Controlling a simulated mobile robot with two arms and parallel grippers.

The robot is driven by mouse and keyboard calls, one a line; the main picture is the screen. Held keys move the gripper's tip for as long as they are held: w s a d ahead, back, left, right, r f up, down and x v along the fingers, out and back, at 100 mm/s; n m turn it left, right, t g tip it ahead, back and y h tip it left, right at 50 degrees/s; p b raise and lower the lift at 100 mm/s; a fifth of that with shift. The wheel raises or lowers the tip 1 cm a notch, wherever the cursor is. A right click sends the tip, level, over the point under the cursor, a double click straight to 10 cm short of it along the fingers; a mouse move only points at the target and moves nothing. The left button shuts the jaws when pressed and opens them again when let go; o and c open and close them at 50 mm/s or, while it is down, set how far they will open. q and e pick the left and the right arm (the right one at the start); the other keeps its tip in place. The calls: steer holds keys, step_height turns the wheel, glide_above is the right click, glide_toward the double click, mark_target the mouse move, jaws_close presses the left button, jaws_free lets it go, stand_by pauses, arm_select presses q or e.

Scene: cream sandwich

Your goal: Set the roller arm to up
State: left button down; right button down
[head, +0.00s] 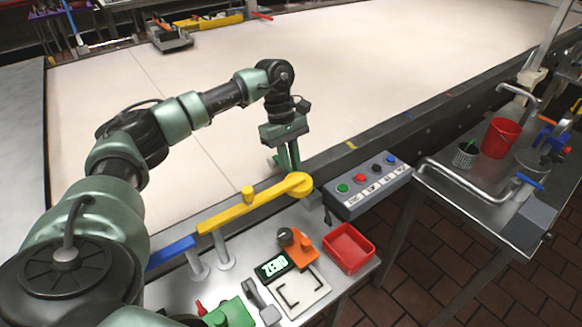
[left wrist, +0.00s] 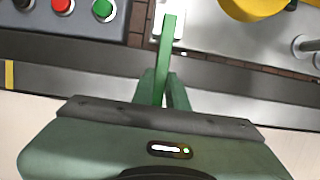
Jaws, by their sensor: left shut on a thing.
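My left gripper (head: 289,168) hangs over the near edge of the pale belt, beside the round end of a yellow arm (head: 250,201). In the left wrist view its dark green fingers (left wrist: 166,88) are closed on a lighter green bar (left wrist: 169,35). The bar points away from the gripper; its far end lies over a white plate. I cannot tell what the bar belongs to. The yellow arm lies roughly level, with a blue section (head: 170,252) at its left. No part is labelled as the roller arm. My right gripper is not in view.
A grey button box (head: 368,186) with several coloured buttons stands right of the gripper. A red cup (head: 501,138) stands on the right table. The belt is clear nearby.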

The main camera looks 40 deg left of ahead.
arm_select(q)
steer(key=shift+d+r+t+y, duration=0.15)
steer(key=shift+r+t+y, duration=0.05)
steer(key=shift+r+y, duration=0.35)
steer(key=shift+d+r+t+y, duration=0.2)
steer(key=shift+r+y, duration=0.2)
steer(key=shift+y, duration=0.15)
steer(key=shift+s+d+r+t+y+p, duration=0.25)
steer(key=shift+r+y, duration=0.25)
steer(key=shift+y, duration=0.35)
steer(key=shift+d+r+t+y+p, duration=0.1)
steer(key=shift+d+r+t+y, duration=0.3)
steer(key=shift+y, duration=0.45)
steer(key=shift+a+r, duration=0.1)
steer(key=shift+r, duration=0.05)
steer(key=c, duration=1.4)
jaws_free()
steer(key=b+v, duration=0.1)
steer(key=v, duration=0.6)
steer(key=shift+r, duration=0.4)
steer(key=shift+w, duration=0.1)
